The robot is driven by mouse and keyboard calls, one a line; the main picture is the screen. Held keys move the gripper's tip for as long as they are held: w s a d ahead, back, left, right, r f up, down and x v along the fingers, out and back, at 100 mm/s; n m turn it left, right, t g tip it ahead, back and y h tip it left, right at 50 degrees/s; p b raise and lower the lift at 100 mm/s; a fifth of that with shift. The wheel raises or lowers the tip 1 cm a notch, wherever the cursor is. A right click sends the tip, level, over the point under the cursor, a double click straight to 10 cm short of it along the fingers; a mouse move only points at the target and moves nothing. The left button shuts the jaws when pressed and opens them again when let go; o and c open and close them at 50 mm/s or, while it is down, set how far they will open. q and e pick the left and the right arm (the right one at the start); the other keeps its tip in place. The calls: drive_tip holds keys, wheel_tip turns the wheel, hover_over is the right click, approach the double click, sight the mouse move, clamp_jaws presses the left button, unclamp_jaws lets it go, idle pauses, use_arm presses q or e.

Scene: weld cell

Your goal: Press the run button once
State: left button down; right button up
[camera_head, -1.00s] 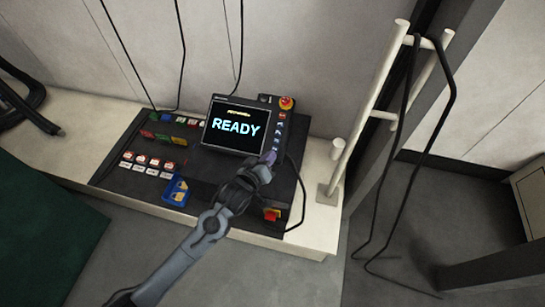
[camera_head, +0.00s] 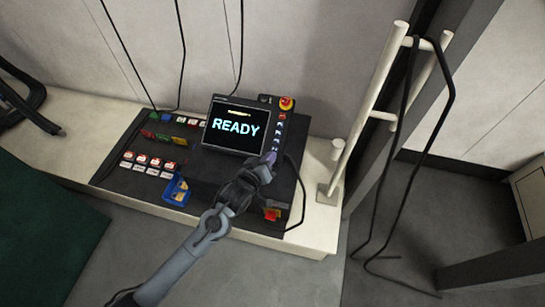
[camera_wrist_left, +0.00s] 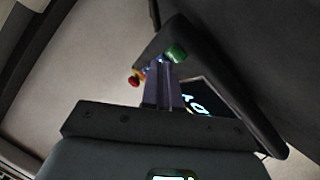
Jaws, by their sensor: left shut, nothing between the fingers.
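The teach pendant (camera_head: 236,127) stands on the dark panel; its screen reads READY. A column of small keys runs down its right side, below a red emergency stop (camera_head: 286,103). My left gripper (camera_head: 268,159) is shut, its tips at the lower end of that column. In the left wrist view the shut fingers (camera_wrist_left: 162,72) point at the pendant, and a green button (camera_wrist_left: 176,53) shows just beside the tips. I cannot tell if they touch it. No button labelled run is readable; the gripper covers the lower keys. My right gripper is not in view.
A blue bin (camera_head: 175,190) and rows of red-and-white items (camera_head: 147,160) lie on the panel to the left. A red-and-yellow switch (camera_head: 272,213) sits in front. A white post rack (camera_head: 372,115) with hanging cable stands at right.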

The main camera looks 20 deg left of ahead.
use_arm(q)
drive_tip(key=shift+w+f, duration=0.2)
drive_tip(key=shift+f, duration=0.25)
idle(0.5)
drive_tip(key=shift+r, duration=0.1)
drive_tip(key=shift+s+r+p, duration=0.2)
drive_tip(key=shift+r+p, duration=0.25)
drive_tip(key=shift+p, duration=0.4)
drive_tip(key=shift+s+r+p, duration=0.2)
drive_tip(key=shift+r+p, duration=0.05)
drive_tip(key=shift+p, duration=0.25)
drive_tip(key=r+p, duration=0.1)
drive_tip(key=p, duration=0.1)
drive_tip(key=s+r+p, duration=0.1)
drive_tip(key=r+p, duration=0.1)
drive_tip(key=s+r+p, duration=0.1)
drive_tip(key=p, duration=0.1)
drive_tip(key=shift+s+d+r, duration=0.15)
drive_tip(key=shift+d+r, duration=0.05)
drive_tip(key=shift+r, duration=0.05)
